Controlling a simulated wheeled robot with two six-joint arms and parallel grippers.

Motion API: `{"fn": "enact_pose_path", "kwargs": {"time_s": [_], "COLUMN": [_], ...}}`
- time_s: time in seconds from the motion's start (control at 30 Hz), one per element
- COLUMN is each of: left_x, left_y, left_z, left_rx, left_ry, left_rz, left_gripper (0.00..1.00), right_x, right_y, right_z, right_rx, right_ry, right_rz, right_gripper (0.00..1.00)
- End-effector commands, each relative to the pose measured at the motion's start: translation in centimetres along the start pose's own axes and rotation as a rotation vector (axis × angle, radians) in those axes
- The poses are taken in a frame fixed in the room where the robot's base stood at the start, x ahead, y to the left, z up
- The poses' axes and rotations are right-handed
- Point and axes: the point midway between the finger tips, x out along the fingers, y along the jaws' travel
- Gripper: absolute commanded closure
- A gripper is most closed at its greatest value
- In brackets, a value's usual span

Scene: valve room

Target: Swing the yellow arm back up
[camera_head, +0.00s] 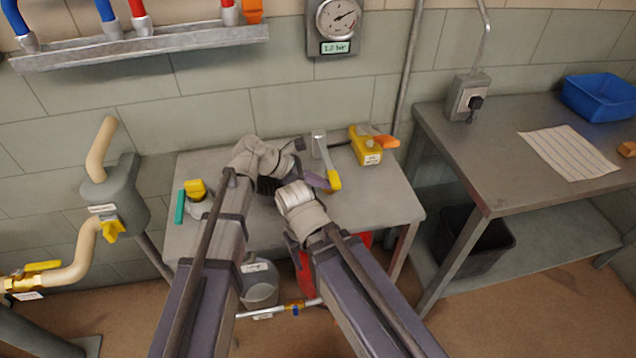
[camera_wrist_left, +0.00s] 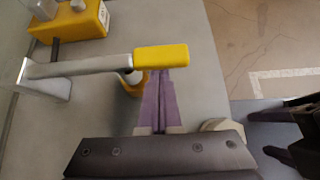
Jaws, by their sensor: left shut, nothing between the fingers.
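The yellow arm is a grey metal lever with a yellow grip (camera_head: 334,180), on a grey bracket (camera_head: 319,139) on the small grey table (camera_head: 385,208). In the left wrist view the yellow grip (camera_wrist_left: 162,57) lies across the picture, with its grey bar running left to the bracket. My left gripper (camera_head: 325,184) is shut and empty. Its purple fingertips (camera_wrist_left: 157,72) are right at the grip's near edge; I cannot tell whether they touch it. My right gripper (camera_wrist_left: 278,153) is low beside the table; its finger gap is unclear.
A yellow box (camera_head: 366,150) with an orange handle stands right of the lever. A yellow and teal valve (camera_head: 195,190) is at the table's left. A grey bucket (camera_head: 260,284) is below. A larger table (camera_head: 485,150) stands right; a gauge (camera_head: 338,20) is on the wall.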

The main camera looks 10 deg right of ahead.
Motion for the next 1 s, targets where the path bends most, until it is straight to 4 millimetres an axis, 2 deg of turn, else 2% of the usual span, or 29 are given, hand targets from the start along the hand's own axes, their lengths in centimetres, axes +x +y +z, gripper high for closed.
{"fn": "enact_pose_path", "kwargs": {"time_s": [0.27, 0.47, 0.8, 1.0], "left_x": [-0.1, -0.8, -4.0, -6.0], "left_y": [0.0, 0.2, 1.1, 2.2], "left_z": [0.1, 0.9, 5.2, 7.6], "left_rx": [-0.001, -0.035, -0.220, -0.215], "left_ry": [0.000, -0.001, 0.000, -0.002], "left_rz": [-0.002, -0.028, -0.177, -0.172], "left_gripper": [1.00, 1.00, 1.00, 1.00], "right_x": [-0.1, -1.2, -6.0, -9.1], "right_y": [0.0, 0.1, 0.6, 0.9], "right_z": [0.0, 0.1, 0.3, 0.5], "right_rx": [0.000, 0.000, 0.001, 0.001], "right_ry": [0.000, 0.000, 0.000, 0.000], "right_rz": [0.000, 0.000, 0.000, 0.000], "right_gripper": [0.38, 0.38, 0.38, 0.38]}}
